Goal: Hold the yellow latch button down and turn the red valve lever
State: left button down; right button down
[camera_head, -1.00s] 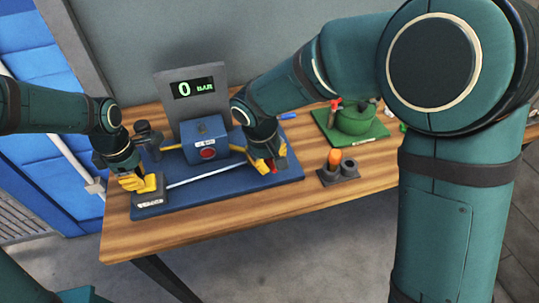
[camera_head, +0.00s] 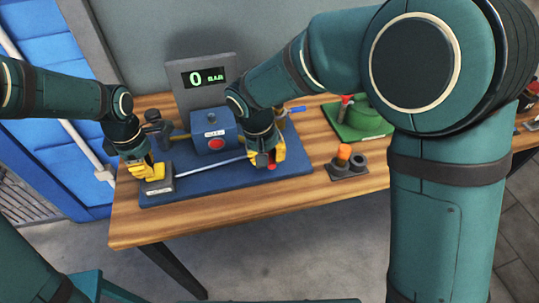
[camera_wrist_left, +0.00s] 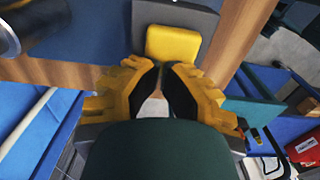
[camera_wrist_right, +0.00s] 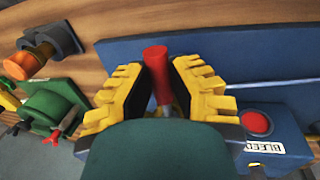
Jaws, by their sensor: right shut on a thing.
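The yellow latch button (camera_wrist_left: 172,45) sits on a dark block (camera_head: 160,190) at the left end of the blue base plate (camera_head: 215,192). My left gripper (camera_head: 150,170) is just beside the button, with its fingers nearly together and nothing between them. In the left wrist view its fingertips (camera_wrist_left: 160,72) lie just short of the button; I cannot tell whether they touch it. The red valve lever (camera_wrist_right: 156,72) stands between the fingers of my right gripper (camera_wrist_right: 160,85), which is shut on it. In the head view this gripper (camera_head: 266,158) mostly hides the lever.
A blue box with a red button (camera_head: 215,143) stands on the plate between my grippers, before a display (camera_head: 206,77) reading 0 BAR. A green device (camera_head: 358,120) and a dark holder with an orange-topped piece (camera_head: 345,162) stand right. The table's front strip is clear.

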pick_arm(q)
jog(key=shift+s+f, duration=0.1)
jog(key=shift+f, duration=0.05)
pick_arm(e)
jog(key=shift+s+f, duration=0.1)
jog(key=shift+f, duration=0.1)
jog(key=c, duration=0.9)
grip_release()
jog(key=shift+o, duration=0.2)
jog(key=shift+r, duration=0.1)
jog(key=shift+a+r, duration=0.15)
jog(key=shift+r, duration=0.4)
notch_tip(320, 180, up, 11)
jog(key=a, duration=0.2)
jog(key=shift+s, duration=0.25)
jog(key=shift+f, duration=0.1)
